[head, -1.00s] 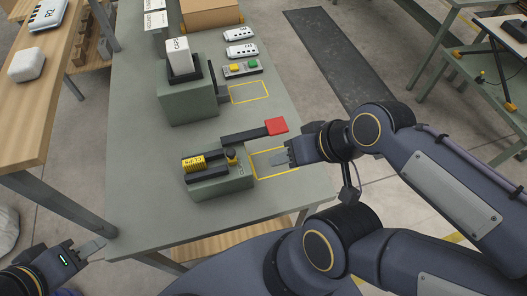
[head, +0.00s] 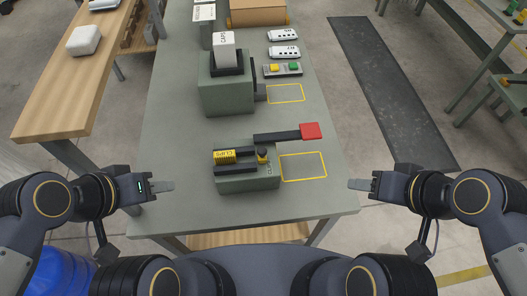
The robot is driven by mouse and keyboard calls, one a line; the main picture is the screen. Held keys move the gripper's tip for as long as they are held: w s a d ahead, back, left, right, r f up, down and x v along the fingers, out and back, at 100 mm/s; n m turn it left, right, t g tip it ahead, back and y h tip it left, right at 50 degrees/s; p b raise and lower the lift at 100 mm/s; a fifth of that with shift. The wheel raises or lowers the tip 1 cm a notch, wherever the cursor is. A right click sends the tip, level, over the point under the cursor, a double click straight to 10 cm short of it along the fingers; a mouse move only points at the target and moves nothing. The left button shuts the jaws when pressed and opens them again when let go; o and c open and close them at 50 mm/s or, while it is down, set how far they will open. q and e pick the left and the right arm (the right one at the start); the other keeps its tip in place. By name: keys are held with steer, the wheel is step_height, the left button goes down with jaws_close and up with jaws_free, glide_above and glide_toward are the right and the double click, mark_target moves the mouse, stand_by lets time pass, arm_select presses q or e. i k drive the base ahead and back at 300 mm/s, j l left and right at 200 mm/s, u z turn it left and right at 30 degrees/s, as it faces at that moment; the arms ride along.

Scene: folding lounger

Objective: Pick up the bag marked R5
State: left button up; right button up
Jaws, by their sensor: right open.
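No marking R5 can be read in this view. A white bag-like item (head: 83,40) lies on the wooden table at the left, with no readable label. Another pale item (head: 103,4) behind it is cut off by the top edge. My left gripper (head: 163,186) is over the front left edge of the green table, empty, its fingers overlapping in view so their gap cannot be judged. My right gripper (head: 360,184) is open and empty, just off the table's right edge. Both grippers are well apart from the white items.
A dark mat (head: 380,80) lies on the floor.

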mark_target(288, 34)
steer(key=k+l+z, duration=0.1)
steer(key=z, duration=1.95)
steer(key=i+l, duration=0.3)
steer(key=l, duration=0.2)
steer(key=i+l, duration=0.35)
steer(key=l, duration=0.2)
steer(key=i+l, duration=0.3)
steer(key=l, duration=0.2)
steer(key=i+l+u, duration=0.1)
steer(key=i+u, duration=0.25)
steer(key=i, duration=0.15)
steer(key=i+l+u, duration=0.2)
steer(key=i+u, duration=0.15)
steer(key=i+j+u, duration=0.2)
steer(key=i+u, duration=0.2)
steer(key=i+j+u, duration=0.1)
steer(key=i+u, duration=0.65)
steer(key=i+l+u, duration=0.2)
steer(key=i+u, duration=0.7)
steer(key=i+l+u, duration=0.25)
steer(key=i+u, duration=0.5)
steer(key=u, duration=0.2)
steer(key=i+u, duration=0.2)
steer(key=u, duration=0.25)
steer(key=i+l+u, duration=0.2)
steer(key=u, duration=0.25)
steer(key=i+l+u, duration=0.15)
steer(key=u, duration=0.3)
